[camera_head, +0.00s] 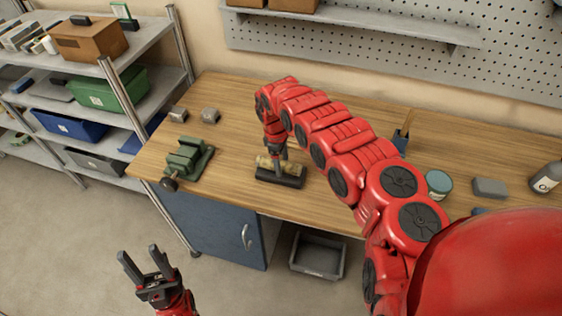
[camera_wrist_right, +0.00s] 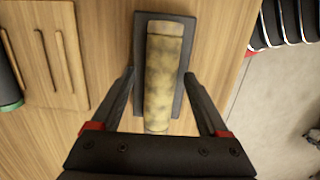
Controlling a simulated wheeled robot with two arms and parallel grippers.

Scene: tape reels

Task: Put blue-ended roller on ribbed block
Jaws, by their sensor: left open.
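A mottled yellow-tan roller (camera_wrist_right: 165,80) lies on a dark block (camera_wrist_right: 141,35), also seen on the workbench in the head view as the roller (camera_head: 266,161) and block (camera_head: 292,182). No blue end shows. My right gripper (camera_wrist_right: 160,74) is open over the roller, one finger on each side, with gaps beside it; the head view shows it (camera_head: 281,155) pointing down there. A flat wooden piece with several ridges (camera_wrist_right: 48,75) lies left of the block in the wrist view; my arm hides that area in the head view. My left gripper (camera_head: 139,262) is open and empty, in front of the bench.
A green fixture with a knob (camera_head: 187,160) stands left of the block. Two small grey blocks (camera_head: 210,116) lie behind it. A teal jar (camera_head: 439,184), grey block (camera_head: 490,188) and dark bottle (camera_head: 546,177) stand to the right. The bench between fixture and dark block is clear.

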